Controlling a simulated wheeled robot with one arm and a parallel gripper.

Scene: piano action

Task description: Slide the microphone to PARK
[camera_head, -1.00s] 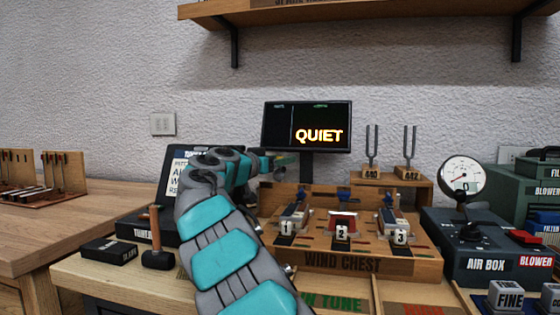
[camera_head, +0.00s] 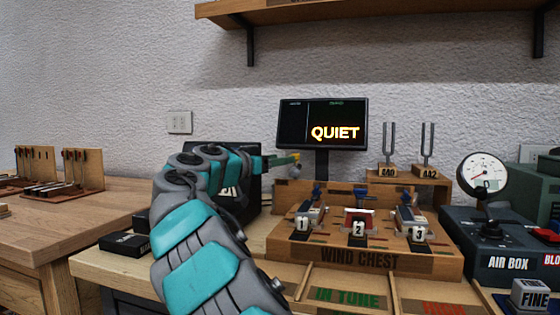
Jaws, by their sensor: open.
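My teal and grey arm rises through the lower middle of the head view. I cannot pick out the microphone or a PARK mark for certain. Three numbered units, 1 (camera_head: 303,224), 2 (camera_head: 359,227) and 3 (camera_head: 418,233), sit in a row on the wind chest, with small blue parts behind them.
The screen (camera_head: 322,122) reads QUIET. Two tuning forks (camera_head: 408,145) stand on blocks at the back right. The air box (camera_head: 500,240) with a dial gauge (camera_head: 482,173) is at the right. A black box (camera_head: 125,242) lies left of my arm. Labelled trays (camera_head: 345,300) are in front.

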